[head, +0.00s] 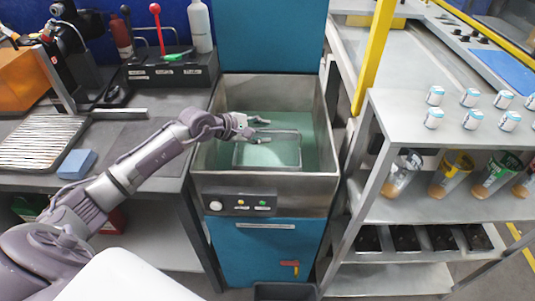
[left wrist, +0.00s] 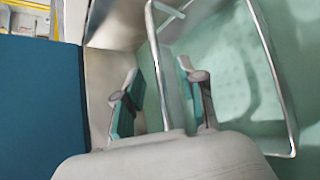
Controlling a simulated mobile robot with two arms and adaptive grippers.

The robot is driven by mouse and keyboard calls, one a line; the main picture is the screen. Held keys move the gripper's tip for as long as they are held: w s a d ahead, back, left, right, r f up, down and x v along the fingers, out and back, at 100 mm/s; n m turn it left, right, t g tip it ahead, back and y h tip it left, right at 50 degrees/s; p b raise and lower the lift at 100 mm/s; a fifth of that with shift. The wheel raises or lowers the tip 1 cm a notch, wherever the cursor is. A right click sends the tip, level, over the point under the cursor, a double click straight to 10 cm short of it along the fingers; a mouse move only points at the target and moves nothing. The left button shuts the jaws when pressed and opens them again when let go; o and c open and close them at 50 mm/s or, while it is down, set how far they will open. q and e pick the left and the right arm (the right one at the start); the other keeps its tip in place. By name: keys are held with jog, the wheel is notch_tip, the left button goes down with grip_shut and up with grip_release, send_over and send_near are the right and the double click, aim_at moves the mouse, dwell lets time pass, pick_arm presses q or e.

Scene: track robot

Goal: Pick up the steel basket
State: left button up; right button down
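The steel basket (head: 299,150) sits in the green bath of the steel tank, with its thin wire frame showing. My left gripper (head: 264,128) reaches over the basket's far side from the left. In the left wrist view, the basket's bright metal bars (left wrist: 272,78) frame the green bath. My left gripper (left wrist: 158,78) shows two teal-padded fingers spread apart, with one bar running between them. A gap shows between the bar and the left finger; whether the right finger touches the bar is unclear. My right gripper is in neither view.
The steel tank (head: 210,178) stands between a grey workbench (head: 140,135) on the left and a steel shelf rack (head: 385,205) on the right. Cups and small jars stand on the rack. A yellow post (head: 374,55) rises beside the tank.

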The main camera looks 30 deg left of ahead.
pick_arm(q)
jog(key=shift+x, duration=1.25)
jog(key=shift+s, duration=0.1)
grip_shut()
jog(key=shift+r, duration=0.1)
